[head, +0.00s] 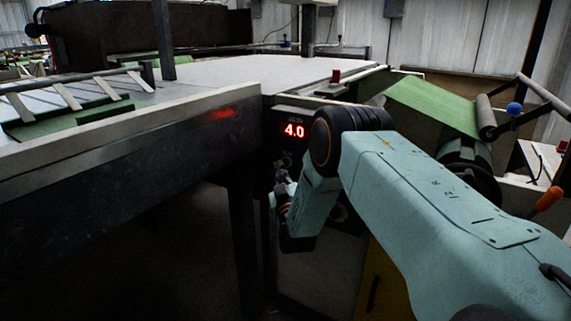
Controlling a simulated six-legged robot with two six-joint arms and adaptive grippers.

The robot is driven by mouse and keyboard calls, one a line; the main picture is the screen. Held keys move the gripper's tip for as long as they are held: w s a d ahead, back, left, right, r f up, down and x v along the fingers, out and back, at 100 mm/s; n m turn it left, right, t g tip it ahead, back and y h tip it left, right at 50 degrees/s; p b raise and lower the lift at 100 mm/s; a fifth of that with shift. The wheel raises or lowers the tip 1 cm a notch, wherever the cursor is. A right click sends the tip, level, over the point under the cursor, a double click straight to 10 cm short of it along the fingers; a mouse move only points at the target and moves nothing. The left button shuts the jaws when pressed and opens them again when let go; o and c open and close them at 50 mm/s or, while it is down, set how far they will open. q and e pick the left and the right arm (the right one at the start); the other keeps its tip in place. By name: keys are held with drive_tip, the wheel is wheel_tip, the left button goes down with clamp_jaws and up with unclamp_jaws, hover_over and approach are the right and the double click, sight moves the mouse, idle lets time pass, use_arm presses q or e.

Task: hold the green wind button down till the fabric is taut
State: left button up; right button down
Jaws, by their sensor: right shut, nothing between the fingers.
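My right arm reaches in from the right, and its small dark gripper (281,172) is shut and empty close to the control panel's front. The panel (287,112) carries a red lit display (294,131) reading 4.0, just above the gripper. I cannot make out the green wind button; the gripper and arm cover part of the panel. I cannot tell whether the fingertips touch anything. The green fabric (430,105) slopes down to the right towards a roller (485,117) and looks flat, but its tension is hard to judge. My left gripper is out of view.
A wide pale table (240,70) with a dark metal front stands at left and behind. A small red block (336,76) sits on its right edge. A blue ball knob (514,108) and an orange handle (547,199) are at right. Dark open space lies under the table.

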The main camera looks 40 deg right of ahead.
drive_tip(key=shift+d, duration=0.15)
drive_tip(key=shift+w+d, duration=0.15)
drive_tip(key=shift+d, duration=0.1)
drive_tip(key=shift+w+d, duration=0.15)
drive_tip(key=shift+d, duration=0.25)
idle(0.7)
drive_tip(key=shift+a, duration=0.15)
idle(4.3)
drive_tip(key=shift+s+a, duration=0.35)
drive_tip(key=shift+a, duration=0.35)
drive_tip(key=shift+s+a+p, duration=0.3)
drive_tip(key=shift+a+p, duration=0.05)
drive_tip(key=shift+a, duration=0.4)
drive_tip(key=shift+s+a+p, duration=0.3)
drive_tip(key=shift+s+a, duration=0.05)
drive_tip(key=shift+a, duration=0.45)
drive_tip(key=shift+s+a+p, duration=0.3)
drive_tip(key=shift+a+p, duration=0.05)
drive_tip(key=shift+a, duration=0.4)
